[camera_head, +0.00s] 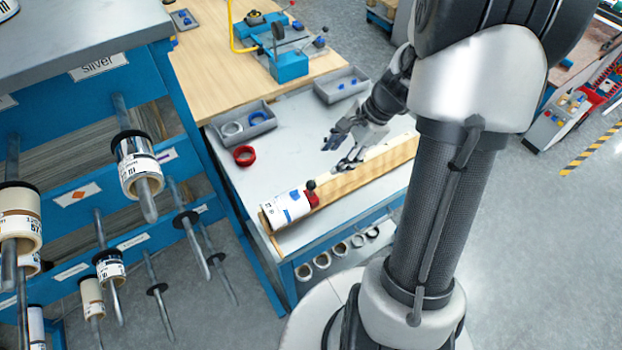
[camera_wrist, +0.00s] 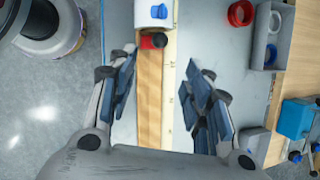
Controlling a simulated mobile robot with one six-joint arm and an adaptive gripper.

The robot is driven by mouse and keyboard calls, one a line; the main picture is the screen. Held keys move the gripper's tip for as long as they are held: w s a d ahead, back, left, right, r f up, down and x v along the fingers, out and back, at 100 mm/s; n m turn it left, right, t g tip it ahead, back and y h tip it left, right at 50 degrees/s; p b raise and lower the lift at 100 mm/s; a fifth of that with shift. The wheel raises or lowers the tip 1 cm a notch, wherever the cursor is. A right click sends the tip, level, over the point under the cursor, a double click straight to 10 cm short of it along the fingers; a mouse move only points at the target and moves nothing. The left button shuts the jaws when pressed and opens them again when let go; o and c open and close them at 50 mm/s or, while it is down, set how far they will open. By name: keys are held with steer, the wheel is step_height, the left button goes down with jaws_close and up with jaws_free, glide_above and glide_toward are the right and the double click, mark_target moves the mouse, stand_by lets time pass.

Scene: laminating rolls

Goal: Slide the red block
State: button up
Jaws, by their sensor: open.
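The red block (camera_head: 313,198) with a black knob sits on a long wooden board near its left end in the head view. It touches or nearly touches a white roll (camera_head: 284,209) with blue marks. In the wrist view the red block (camera_wrist: 147,42) lies at the top, below the white roll (camera_wrist: 152,12). My gripper (camera_head: 343,155) is open and empty above the board, to the upper right of the block. In the wrist view my gripper (camera_wrist: 157,75) has its fingers spread on both sides of the board, with the block just beyond the fingertips.
The wooden board (camera_head: 378,168) runs along the table's front edge, with a ruler strip (camera_wrist: 169,85). Behind it lie a red ring (camera_head: 244,156) and grey trays (camera_head: 267,128). A blue rack with rolls on rods (camera_head: 138,170) stands left. The grey tabletop between is mostly clear.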

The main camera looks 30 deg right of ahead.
mark_target(313, 183)
steer(key=b+x, duration=0.4)
steer(key=x, duration=1)
steer(key=shift+b, duration=0.3)
jaws_close()
